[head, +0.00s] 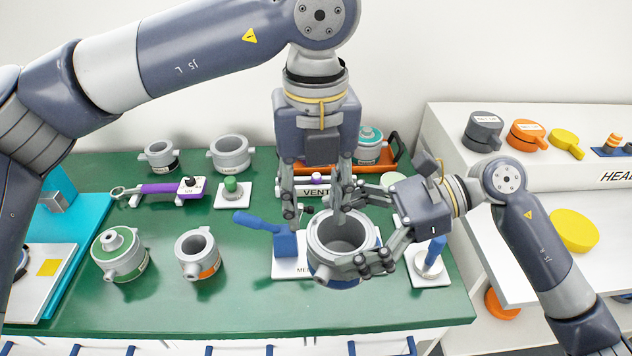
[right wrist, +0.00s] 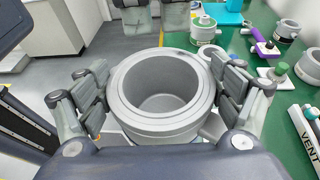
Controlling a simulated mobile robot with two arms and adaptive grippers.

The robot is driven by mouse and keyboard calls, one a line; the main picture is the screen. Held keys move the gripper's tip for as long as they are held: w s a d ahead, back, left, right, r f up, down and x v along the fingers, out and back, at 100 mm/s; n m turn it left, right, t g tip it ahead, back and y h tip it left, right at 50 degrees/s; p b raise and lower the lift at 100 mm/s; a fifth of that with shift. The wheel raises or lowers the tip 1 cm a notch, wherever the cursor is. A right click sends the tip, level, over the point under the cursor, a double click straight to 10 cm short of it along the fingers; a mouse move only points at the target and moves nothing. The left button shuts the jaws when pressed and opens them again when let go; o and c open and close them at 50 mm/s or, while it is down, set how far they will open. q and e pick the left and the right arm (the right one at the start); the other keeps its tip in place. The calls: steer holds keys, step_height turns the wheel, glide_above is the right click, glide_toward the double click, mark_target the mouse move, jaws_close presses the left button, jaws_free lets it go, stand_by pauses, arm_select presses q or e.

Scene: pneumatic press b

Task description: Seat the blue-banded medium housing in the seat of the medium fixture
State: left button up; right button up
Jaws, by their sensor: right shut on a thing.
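The blue-banded medium housing (head: 322,256) is a grey open cup with its blue band partly showing low on its side. My right gripper (head: 370,243) is shut on it, fingers on opposite sides; the right wrist view shows its round mouth (right wrist: 163,88) between the fingers. The medium fixture (head: 285,268), a white plate with a blue clamp and lever and a label starting "ME", is just left of and partly behind the housing. Its seat is hidden, and I cannot tell whether the housing touches it. My left gripper (head: 317,208) points down, open and empty, above and behind the housing.
A green-topped housing (head: 121,256) and an orange-banded housing (head: 198,255) stand to the left on the green table (head: 180,310). Another white fixture with a blue handle (head: 431,262) is close right. The VENT block (head: 315,189) and orange tray (head: 377,165) are behind.

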mark_target(315, 234)
arm_select(q)
step_height(315, 234, down, 9)
steer(key=shift+f, duration=0.1)
stand_by(0.4)
jaws_close()
arm_select(e)
steer(key=o, duration=1.3)
